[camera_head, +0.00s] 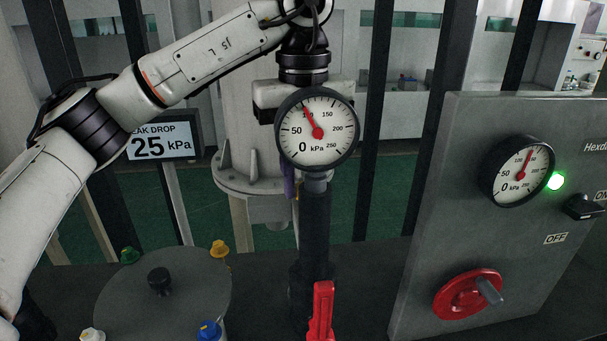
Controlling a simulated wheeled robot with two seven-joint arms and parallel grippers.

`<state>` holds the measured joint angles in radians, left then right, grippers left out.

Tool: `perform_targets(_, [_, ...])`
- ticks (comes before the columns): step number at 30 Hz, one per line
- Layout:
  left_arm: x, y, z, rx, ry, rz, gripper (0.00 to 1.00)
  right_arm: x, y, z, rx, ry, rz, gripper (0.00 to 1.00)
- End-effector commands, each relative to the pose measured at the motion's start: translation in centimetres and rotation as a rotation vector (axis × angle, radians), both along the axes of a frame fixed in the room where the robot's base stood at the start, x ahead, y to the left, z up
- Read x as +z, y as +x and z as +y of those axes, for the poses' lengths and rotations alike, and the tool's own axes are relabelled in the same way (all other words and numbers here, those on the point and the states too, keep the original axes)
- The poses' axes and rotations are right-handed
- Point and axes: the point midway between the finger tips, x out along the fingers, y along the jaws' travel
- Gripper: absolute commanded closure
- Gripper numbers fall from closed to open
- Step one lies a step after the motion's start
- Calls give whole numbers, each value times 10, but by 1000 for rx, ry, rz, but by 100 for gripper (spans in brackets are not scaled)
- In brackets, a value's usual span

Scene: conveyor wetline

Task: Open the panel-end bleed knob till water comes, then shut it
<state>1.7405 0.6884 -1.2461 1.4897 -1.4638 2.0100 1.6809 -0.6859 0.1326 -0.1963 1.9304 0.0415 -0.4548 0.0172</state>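A dark lid (190,290) at the lower left carries several coloured knobs around its rim: green (130,256), yellow (219,248), blue (210,331) and white (92,335). The yellow and blue ones are on the side toward the grey panel (415,250). Which is the panel-end bleed knob I cannot tell for certain. I see no water. My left gripper (268,94) points down behind the round gauge (330,150); its fingers are largely hidden, so open or shut is unclear. It is well above and apart from the knobs. My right gripper is out of view.
The gauge stands on a black pipe, needle near 100 kPa. A red lever (321,312) is below it. The panel has another gauge (517,171), a lit green lamp (557,181), a black switch (583,207) and a red handwheel (462,294). A display (160,141) reads 25 kPa.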

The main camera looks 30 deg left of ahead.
Motion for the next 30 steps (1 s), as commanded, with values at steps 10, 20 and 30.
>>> perform_targets(10, [0, 0, 0, 0, 1, -1, 55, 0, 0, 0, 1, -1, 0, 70])
perform_targets(20, [32, 1, 0, 0, 0, -6, 55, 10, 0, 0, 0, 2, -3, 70])
perform_targets(30, [93, 0, 0, 1, 2, -3, 55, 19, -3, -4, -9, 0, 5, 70])
